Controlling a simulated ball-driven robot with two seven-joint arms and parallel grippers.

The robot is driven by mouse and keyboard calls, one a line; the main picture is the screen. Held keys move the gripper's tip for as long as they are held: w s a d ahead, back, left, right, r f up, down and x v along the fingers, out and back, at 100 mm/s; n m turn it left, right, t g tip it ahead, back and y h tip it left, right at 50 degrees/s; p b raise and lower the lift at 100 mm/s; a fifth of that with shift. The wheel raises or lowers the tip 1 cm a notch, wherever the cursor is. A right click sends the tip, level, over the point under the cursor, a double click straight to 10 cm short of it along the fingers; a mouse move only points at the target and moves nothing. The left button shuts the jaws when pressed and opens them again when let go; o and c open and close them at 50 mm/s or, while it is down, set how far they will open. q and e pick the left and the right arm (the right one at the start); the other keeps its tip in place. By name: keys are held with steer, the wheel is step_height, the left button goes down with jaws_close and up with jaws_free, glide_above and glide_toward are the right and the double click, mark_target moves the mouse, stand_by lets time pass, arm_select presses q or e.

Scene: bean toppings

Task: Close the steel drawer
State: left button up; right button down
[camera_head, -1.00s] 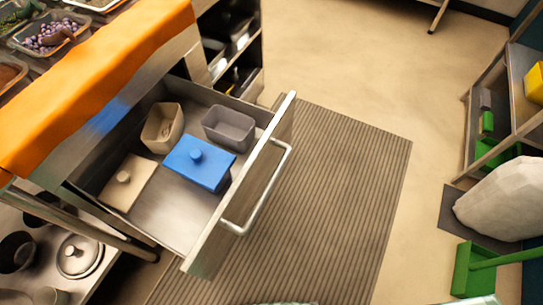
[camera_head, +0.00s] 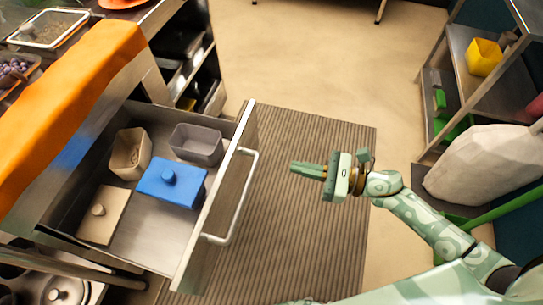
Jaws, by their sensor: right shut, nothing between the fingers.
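The steel drawer (camera_head: 222,200) stands pulled out from the counter at the left, with a bar handle (camera_head: 240,198) on its front. My left gripper is not in view.
A ribbed mat (camera_head: 290,230) covers the floor in front of the drawer. An orange cloth (camera_head: 75,100) lies along the counter edge. At the right are a shelf with a yellow container (camera_head: 484,57) and a large white sack (camera_head: 490,165).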

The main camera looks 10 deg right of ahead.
mark_target(235, 152)
steer(key=b+x, duration=0.1)
steer(key=x, duration=1.1)
steer(key=shift+w+f, duration=0.1)
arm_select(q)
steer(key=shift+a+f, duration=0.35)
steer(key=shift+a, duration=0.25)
arm_select(e)
steer(key=shift+w+a, duration=0.3)
steer(key=shift+a, duration=0.25)
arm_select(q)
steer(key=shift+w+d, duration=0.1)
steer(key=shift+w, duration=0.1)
arm_select(e)
steer(key=shift+a, duration=0.1)
